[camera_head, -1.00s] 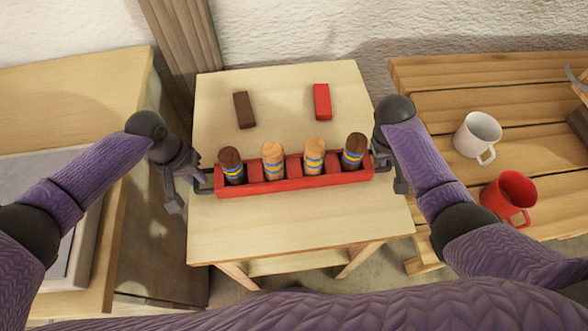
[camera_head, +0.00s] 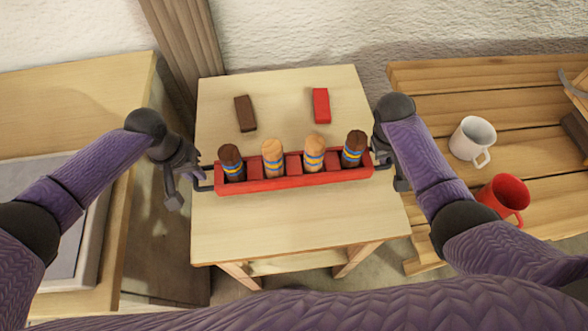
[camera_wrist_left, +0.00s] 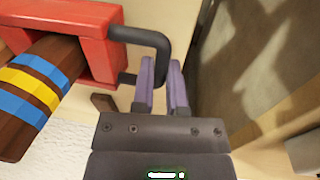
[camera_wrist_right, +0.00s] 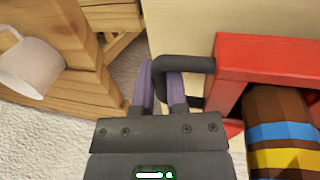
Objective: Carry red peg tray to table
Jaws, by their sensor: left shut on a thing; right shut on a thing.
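The red peg tray (camera_head: 268,184) spans the space between my grippers, over the front half of the small light wooden table (camera_head: 300,222). Several striped pegs, two dark brown and two light, stand upright in it. My left gripper (camera_head: 195,178) is shut on the tray's dark left handle, which shows in the left wrist view (camera_wrist_left: 152,38). My right gripper (camera_head: 386,166) is shut on the right handle, which shows in the right wrist view (camera_wrist_right: 185,64). The tray looks about level. Its underside is hidden, so any gap to the tabletop is hard to judge.
A brown block (camera_head: 245,113) and a red block (camera_head: 321,105) lie on the table behind the tray. A wooden bench at right holds a white mug (camera_head: 471,138) and a red mug (camera_head: 503,196). A wooden cabinet (camera_head: 70,110) stands close at left.

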